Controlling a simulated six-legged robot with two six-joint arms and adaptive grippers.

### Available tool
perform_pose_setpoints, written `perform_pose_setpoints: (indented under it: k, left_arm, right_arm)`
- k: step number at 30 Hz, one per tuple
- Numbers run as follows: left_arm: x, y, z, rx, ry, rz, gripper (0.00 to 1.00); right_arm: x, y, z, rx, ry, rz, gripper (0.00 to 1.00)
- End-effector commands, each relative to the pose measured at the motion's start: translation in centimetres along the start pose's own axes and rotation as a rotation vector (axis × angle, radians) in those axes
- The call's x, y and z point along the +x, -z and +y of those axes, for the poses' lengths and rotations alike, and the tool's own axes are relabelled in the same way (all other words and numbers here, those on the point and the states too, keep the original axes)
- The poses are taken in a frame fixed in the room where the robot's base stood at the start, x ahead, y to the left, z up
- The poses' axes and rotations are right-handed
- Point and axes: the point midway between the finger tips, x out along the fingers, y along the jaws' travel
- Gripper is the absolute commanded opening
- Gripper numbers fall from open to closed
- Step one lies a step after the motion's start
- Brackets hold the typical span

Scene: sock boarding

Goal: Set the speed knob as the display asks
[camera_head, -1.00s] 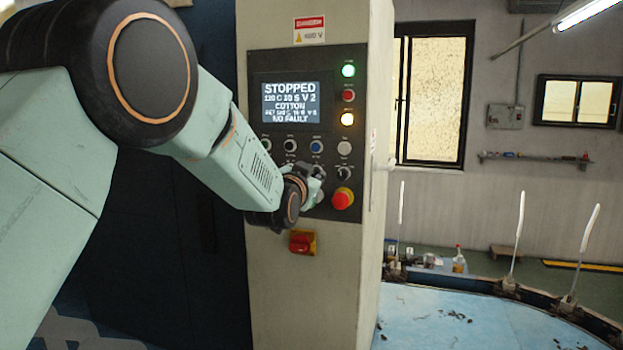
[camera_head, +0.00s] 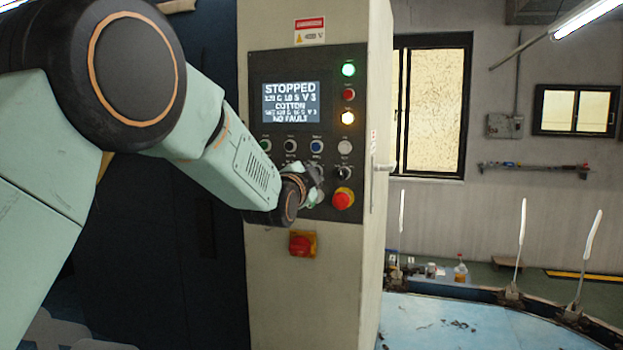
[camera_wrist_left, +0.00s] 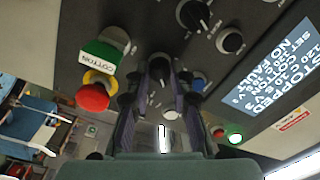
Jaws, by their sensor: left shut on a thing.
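The grey control panel (camera_head: 262,190) carries the display (camera_head: 291,102), which reads STOPPED, then a line ending in V 3, COTTON, a blurred set line and NO FAULT. The set line's last digit is too blurred to read surely. My left gripper (camera_head: 316,183) is at the lower part of the panel, left of the red stop button (camera_head: 343,199). In the left wrist view its two fingers close around a dark knob (camera_wrist_left: 158,68), the speed knob. The gripper hides this knob in the head view. My right gripper is not in view.
Other knobs (camera_wrist_left: 193,15) and buttons sit close around the fingers. A black selector (camera_head: 343,173) is just above the stop button. A red switch on a yellow plate (camera_head: 302,243) is below the panel. A blue round table (camera_head: 450,325) stands at the right.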

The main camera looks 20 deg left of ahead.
Motion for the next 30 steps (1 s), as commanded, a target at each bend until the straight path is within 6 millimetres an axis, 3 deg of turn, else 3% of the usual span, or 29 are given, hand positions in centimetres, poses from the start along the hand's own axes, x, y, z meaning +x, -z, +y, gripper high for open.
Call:
perform_pose_setpoints:
  k: [15, 16, 24, 30]
  left_arm:
    - [-0.03, -0.05, 0.18, 0.024, -0.004, 0.0, 0.0]
    - [-0.03, -0.05, 0.19, 0.024, -0.005, 0.0, 0.23]
    - [-0.01, -0.03, 0.11, 0.022, -0.003, 0.0, 0.45]
    - [-0.01, -0.02, 0.07, 0.022, -0.002, 0.0, 0.45]
  right_arm:
    - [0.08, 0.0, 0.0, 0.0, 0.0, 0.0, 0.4]
    - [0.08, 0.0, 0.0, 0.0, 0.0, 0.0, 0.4]
    - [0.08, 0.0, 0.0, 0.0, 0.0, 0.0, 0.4]
    - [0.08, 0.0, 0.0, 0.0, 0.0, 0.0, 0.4]
